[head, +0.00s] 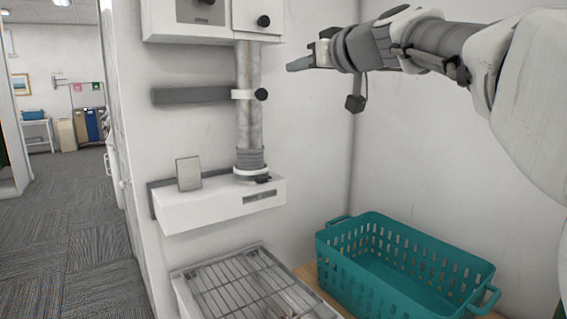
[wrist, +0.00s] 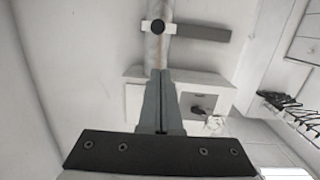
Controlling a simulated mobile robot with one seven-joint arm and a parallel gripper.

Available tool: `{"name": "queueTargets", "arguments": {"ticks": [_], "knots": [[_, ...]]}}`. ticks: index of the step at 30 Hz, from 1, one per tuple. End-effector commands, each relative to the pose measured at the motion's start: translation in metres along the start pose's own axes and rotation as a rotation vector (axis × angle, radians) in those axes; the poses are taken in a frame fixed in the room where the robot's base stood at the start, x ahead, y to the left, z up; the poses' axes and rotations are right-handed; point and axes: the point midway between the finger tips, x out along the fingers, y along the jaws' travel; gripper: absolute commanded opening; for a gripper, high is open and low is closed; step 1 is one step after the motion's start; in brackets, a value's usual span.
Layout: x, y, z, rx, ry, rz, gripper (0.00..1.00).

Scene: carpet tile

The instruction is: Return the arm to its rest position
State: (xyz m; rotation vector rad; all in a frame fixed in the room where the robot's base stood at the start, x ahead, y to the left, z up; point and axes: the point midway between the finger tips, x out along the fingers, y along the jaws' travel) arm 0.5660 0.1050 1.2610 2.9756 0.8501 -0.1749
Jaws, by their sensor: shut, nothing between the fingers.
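My gripper (head: 299,65) is raised in the upper middle of the head view, pointing left toward the wall unit with the vertical pipe. Its fingers are shut with nothing held. My arm reaches in from the right side of the head view, well above the teal basket.
A teal basket (head: 335,262) stands below my arm. A wire rack (head: 250,285) lies left of it. A white ledge box (head: 222,204) juts from the wall under a vertical pipe (head: 249,110). A grey bar (head: 190,95) sticks out beside the pipe. Open carpet (head: 65,240) lies left.

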Motion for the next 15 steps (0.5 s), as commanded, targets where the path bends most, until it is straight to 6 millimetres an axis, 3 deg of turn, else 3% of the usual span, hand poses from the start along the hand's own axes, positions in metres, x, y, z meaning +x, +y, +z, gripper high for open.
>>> {"name": "queueTargets", "arguments": {"ticks": [8, 15], "knots": [[-0.065, -0.046, 0.13, 0.112, -0.35, 0.075, 0.0], [-0.153, -0.069, 0.257, 0.224, -0.639, 0.219, 0.0]]}}
